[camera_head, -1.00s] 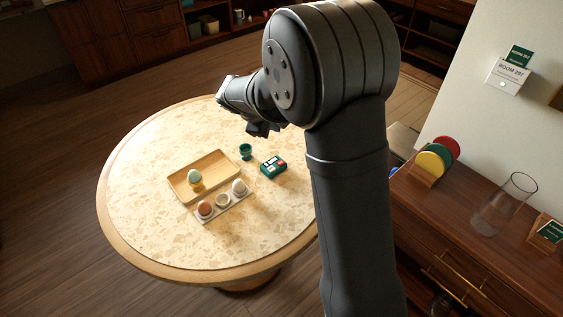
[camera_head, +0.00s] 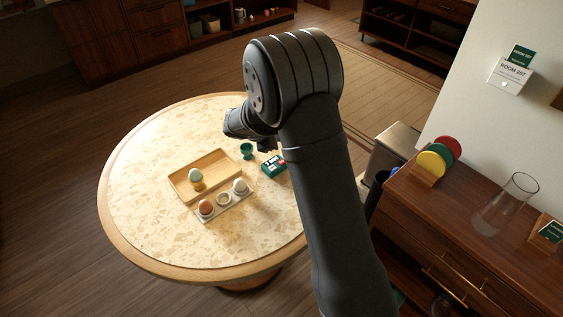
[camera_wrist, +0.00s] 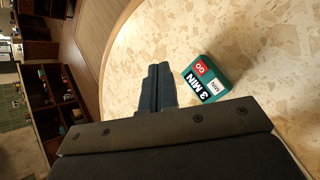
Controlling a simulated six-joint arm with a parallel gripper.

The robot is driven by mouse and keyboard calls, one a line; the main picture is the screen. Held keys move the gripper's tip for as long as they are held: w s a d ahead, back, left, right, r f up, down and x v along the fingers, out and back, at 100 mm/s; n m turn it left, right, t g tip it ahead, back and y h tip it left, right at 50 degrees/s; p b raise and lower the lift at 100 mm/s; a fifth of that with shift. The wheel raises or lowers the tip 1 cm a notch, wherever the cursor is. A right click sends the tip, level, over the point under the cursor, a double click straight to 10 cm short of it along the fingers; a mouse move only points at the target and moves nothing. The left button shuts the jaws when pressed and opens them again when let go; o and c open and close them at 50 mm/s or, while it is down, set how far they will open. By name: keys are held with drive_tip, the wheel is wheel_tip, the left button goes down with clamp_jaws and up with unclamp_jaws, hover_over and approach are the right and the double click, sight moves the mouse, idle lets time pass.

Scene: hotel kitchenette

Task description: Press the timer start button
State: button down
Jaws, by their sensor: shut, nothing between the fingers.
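The timer (camera_head: 273,165) is a small green box on the round table, right of the wooden tray. In the wrist view the timer (camera_wrist: 205,79) shows a red button marked GO (camera_wrist: 199,69) and a black label reading 3 MIN. My gripper (camera_wrist: 157,72) is shut and empty, its fingertips to the left of the timer and apart from it in that view. In the head view my gripper (camera_head: 266,147) is close by the timer, partly hidden by my arm. I cannot tell its height above the table.
A wooden tray (camera_head: 213,165) has a pale egg (camera_head: 195,175) in a yellow cup. In front, a white holder (camera_head: 235,203) carries a brown egg and a white egg. A green egg cup (camera_head: 246,150) stands close to the timer. The table's front left (camera_head: 150,220) is clear.

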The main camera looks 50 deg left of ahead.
drive_tip(key=shift+f, duration=4.15)
drive_tip(key=shift+f, duration=0.4)
drive_tip(key=shift+f, duration=0.35)
drive_tip(key=shift+r, duration=0.8)
drive_tip(key=shift+r, duration=2.5)
drive_tip(key=shift+f, duration=0.1)
